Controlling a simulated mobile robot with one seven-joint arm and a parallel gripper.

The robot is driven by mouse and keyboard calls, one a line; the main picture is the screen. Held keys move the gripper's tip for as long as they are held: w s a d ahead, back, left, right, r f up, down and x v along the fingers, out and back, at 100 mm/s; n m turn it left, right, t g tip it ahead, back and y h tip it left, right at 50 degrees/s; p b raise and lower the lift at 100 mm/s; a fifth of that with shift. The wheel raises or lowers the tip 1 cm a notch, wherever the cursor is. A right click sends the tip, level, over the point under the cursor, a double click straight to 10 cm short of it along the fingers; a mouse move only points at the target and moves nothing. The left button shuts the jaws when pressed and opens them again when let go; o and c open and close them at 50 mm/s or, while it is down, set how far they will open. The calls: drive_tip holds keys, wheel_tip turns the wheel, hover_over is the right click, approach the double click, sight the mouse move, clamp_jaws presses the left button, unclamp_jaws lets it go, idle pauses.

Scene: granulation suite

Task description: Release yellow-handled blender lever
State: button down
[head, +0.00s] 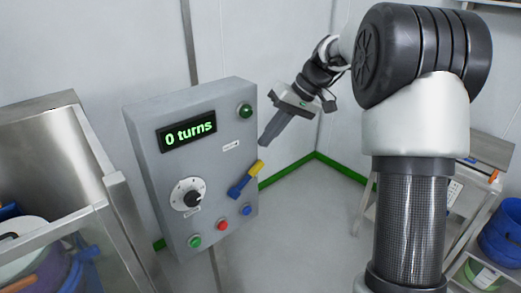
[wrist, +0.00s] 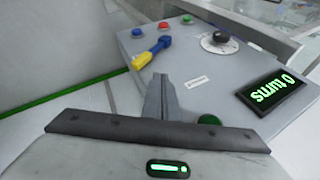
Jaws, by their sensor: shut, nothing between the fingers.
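The blender lever has a yellow handle and a blue base. It sits on the right part of the grey control panel in the head view (head: 246,179), with the yellow end up and to the right. It also shows in the wrist view (wrist: 150,53), where the yellow end points down and left. My gripper (head: 264,146) is shut and empty in front of the panel's upper right edge, above the lever and apart from it. In the wrist view, my gripper's fingers (wrist: 158,78) are together, with the lever just beyond their tips.
The grey panel (head: 158,175) has a display reading "0 turns" (head: 188,134), a black dial (head: 190,196), and green, red and blue buttons. A green button (head: 245,110) is at its top right. A steel bin (head: 45,130) stands left.

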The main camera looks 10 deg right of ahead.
drive_tip(key=v, duration=0.4)
drive_tip(key=shift+d+r, duration=0.15)
drive_tip(key=shift+r, duration=0.05)
drive_tip(key=s+a+r+m+t+h+p, duration=0.1)
drive_tip(key=s+r+h, duration=0.15)
drive_tip(key=s, duration=0.55)
drive_tip(key=s+r+m+t+h+p, duration=0.1)
drive_tip(key=s+r, duration=0.3)
drive_tip(key=s, duration=0.3)
drive_tip(key=s+d+f+t+h+p, duration=0.1)
drive_tip(key=s+f, duration=0.1)
drive_tip(key=s, duration=0.5)
drive_tip(key=s+d+f+m+t+h, duration=0.1)
drive_tip(key=s+f+h, duration=0.1)
drive_tip(key=s, duration=0.6)
drive_tip(key=shift+p, duration=0.35)
